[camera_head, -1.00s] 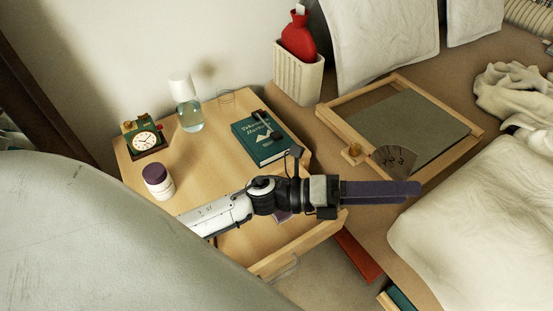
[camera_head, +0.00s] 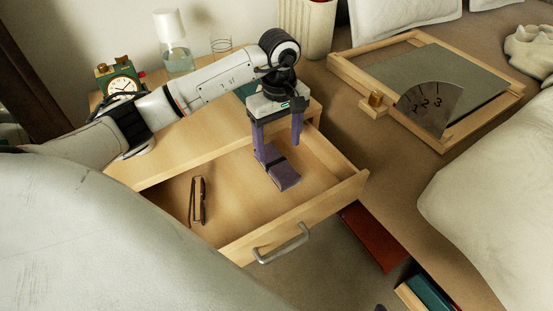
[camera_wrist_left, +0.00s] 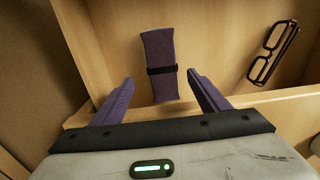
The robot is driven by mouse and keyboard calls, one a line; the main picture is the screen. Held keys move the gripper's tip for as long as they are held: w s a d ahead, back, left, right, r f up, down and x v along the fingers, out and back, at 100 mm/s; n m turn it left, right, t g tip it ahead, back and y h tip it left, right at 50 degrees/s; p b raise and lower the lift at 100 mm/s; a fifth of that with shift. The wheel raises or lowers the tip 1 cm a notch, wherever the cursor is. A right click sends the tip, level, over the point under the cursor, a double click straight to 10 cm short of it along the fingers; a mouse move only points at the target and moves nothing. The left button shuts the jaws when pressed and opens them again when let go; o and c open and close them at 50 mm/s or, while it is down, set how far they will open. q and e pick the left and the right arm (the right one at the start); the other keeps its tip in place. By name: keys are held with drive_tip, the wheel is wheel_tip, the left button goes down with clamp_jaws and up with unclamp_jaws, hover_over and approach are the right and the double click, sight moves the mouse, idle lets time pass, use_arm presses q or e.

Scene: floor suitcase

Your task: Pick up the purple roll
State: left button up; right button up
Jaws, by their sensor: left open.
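The purple roll (camera_head: 284,175) lies in the open drawer (camera_head: 236,240), near its right side. In the left wrist view the roll (camera_wrist_left: 161,50) shows a dark band around it. My left gripper (camera_head: 279,147) hangs over the drawer, pointing down, with its purple fingers apart and nothing held between them. In the left wrist view the roll appears between and beyond the two fingertips (camera_wrist_left: 160,79). In the head view the left finger overlaps the far end of the roll; I cannot tell whether they touch. My right gripper is not in view.
Glasses (camera_head: 198,201) lie in the drawer left of the roll. The drawer front has a metal handle (camera_head: 283,244). A clock (camera_head: 120,84), a bottle (camera_head: 175,45) and a glass stand on the nightstand behind my arm. A wooden frame (camera_head: 437,150) lies at right.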

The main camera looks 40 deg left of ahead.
sight(277, 162)
use_arm(q)
drive_tip(key=f, duration=0.1)
drive_tip(key=f+b, duration=0.1)
drive_tip(key=f, duration=0.1)
drive_tip(key=f+b, duration=0.1)
drive_tip(key=f, duration=0.1)
drive_tip(key=shift+s, duration=0.3)
drive_tip(key=shift+f, duration=0.55)
drive_tip(key=c, duration=1.1)
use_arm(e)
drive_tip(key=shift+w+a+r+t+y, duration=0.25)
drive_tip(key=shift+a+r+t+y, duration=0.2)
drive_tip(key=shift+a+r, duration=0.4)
